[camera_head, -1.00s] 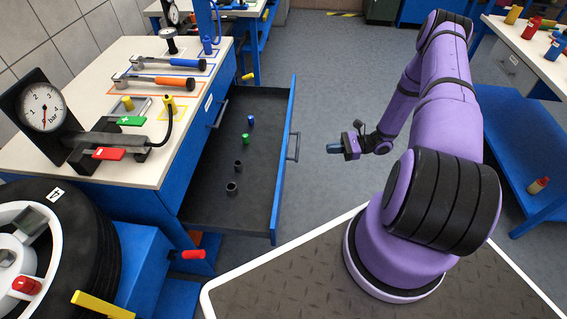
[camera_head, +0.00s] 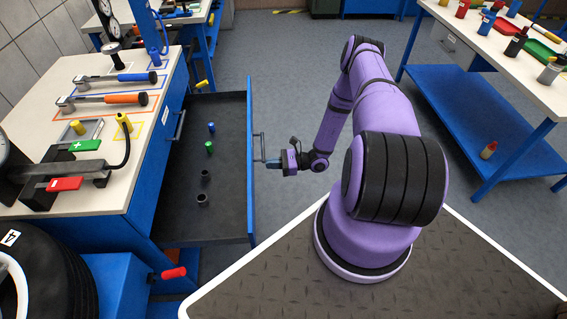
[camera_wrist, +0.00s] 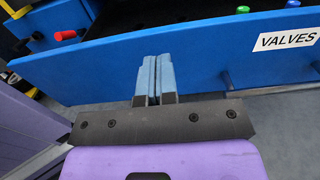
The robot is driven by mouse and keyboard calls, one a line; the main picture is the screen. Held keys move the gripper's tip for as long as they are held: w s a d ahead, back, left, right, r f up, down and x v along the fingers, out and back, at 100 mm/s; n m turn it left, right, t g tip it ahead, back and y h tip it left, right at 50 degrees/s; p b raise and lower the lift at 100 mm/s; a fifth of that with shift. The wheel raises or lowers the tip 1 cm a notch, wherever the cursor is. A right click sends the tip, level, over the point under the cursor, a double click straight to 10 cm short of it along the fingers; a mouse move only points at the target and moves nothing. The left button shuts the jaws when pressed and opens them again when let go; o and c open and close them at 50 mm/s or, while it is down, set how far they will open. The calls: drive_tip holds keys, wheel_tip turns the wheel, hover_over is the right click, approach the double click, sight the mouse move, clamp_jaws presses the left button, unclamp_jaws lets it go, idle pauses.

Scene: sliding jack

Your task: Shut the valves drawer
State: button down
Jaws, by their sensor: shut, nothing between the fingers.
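The valves drawer (camera_head: 226,218) is pulled well out of the blue cabinet, with its dark tray exposed. Its blue front (camera_wrist: 100,62) carries a white VALVES label (camera_wrist: 284,41) in the wrist view. A grey bar handle (camera_head: 262,150) stands off the front. Several small items lie inside, among them a blue cap (camera_head: 211,127), a green cap (camera_head: 209,147) and dark rings (camera_head: 203,199). My gripper (camera_head: 271,164) is shut and empty, at the drawer front beside the handle. In the wrist view its blue fingertips (camera_wrist: 155,78) overlap the front; I cannot tell whether they touch.
The workbench (camera_head: 100,98) above the cabinet holds a torque wrench (camera_head: 110,99) and a gauge rig. A red-tipped lever (camera_head: 173,273) sticks out at lower left. Another bench (camera_head: 480,110) stands at right. Floor between the benches is clear.

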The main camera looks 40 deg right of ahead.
drive_tip(key=shift+x, duration=2.6)
drive_tip(key=shift+a, duration=0.1)
